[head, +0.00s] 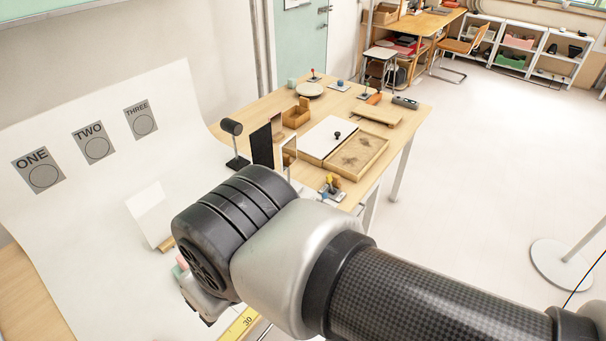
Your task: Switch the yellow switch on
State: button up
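A small device with a yellow-orange lever (331,182) on a pale grey base stands at the near right corner of the wooden table, just beyond my arm. It looks like the yellow switch, but it is too small to tell which way its lever is set. My arm's large joint and dark tube cross the lower middle of the head view.
The wooden table (412,112) also bears a shallow wooden tray (376,151), a white board (322,135), a wooden box (297,117), a black lamp-like stand (234,140) and small knobbed devices at the back. A white backdrop (95,200) stands left. Floor at right is mostly clear.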

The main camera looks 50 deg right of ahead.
aim_at(328, 177)
jog(key=z, duration=1.8)
jog(key=i+l, duration=0.4)
jog(key=i+l+u, duration=0.1)
jog(key=i+l, duration=0.3)
jog(key=i, duration=0.2)
